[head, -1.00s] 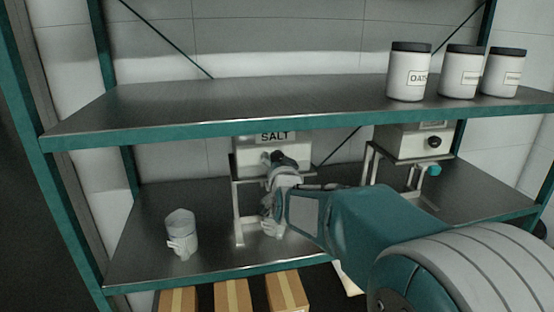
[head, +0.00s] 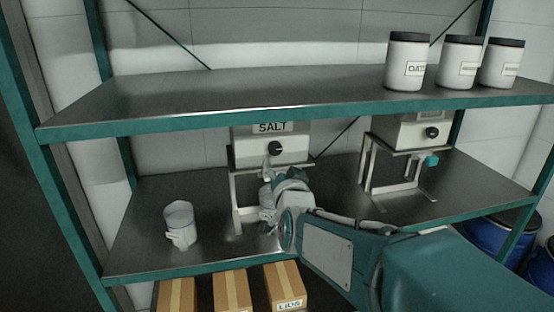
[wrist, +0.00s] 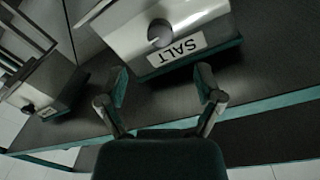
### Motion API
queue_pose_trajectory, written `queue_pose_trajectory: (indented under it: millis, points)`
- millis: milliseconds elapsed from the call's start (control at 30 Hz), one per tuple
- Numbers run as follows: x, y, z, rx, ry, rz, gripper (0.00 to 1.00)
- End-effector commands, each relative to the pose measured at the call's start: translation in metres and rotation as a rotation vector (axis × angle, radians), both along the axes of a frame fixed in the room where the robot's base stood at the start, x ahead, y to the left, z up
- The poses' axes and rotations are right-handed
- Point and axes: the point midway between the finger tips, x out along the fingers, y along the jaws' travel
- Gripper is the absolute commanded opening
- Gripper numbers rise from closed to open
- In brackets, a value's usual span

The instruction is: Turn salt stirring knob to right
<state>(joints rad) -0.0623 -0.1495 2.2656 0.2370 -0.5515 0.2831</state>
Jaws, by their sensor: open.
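The salt dispenser (head: 250,150) is a white box labelled SALT under the upper shelf. Its round black knob (head: 275,148) is on the front face, right of the middle. In the wrist view the salt dispenser is upside down, with the knob (wrist: 160,33) beside the SALT label (wrist: 182,48). My gripper (head: 268,178) is in front of the dispenser's stand, just below the knob and apart from it. In the wrist view my gripper (wrist: 160,88) has its two fingers spread, with nothing between them. Part of the stand is hidden behind my arm.
A white cup (head: 180,224) stands on the lower shelf (head: 140,255) at the left. A second dispenser (head: 410,132) with a black knob stands at the right. Several jars (head: 408,62) stand on the upper shelf (head: 230,95). Boxes (head: 231,290) lie below, and blue barrels (head: 490,235) stand at lower right.

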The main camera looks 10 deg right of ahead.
Motion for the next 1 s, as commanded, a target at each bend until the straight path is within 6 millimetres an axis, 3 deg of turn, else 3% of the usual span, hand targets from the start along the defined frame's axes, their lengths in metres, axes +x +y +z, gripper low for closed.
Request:
queue_pose_trajectory:
  millis: [200, 533, 867, 1000]
  points:
    - [-0.022, 0.002, 0.0, -0.001, 0.0, 0.001, 0.85]
    - [-0.024, 0.002, 0.0, -0.001, 0.001, 0.0, 0.85]
    - [-0.006, -0.001, 0.001, -0.111, 0.001, 0.002, 0.85]
    - [0.014, -0.002, 0.0, -0.11, 0.003, 0.002, 0.85]
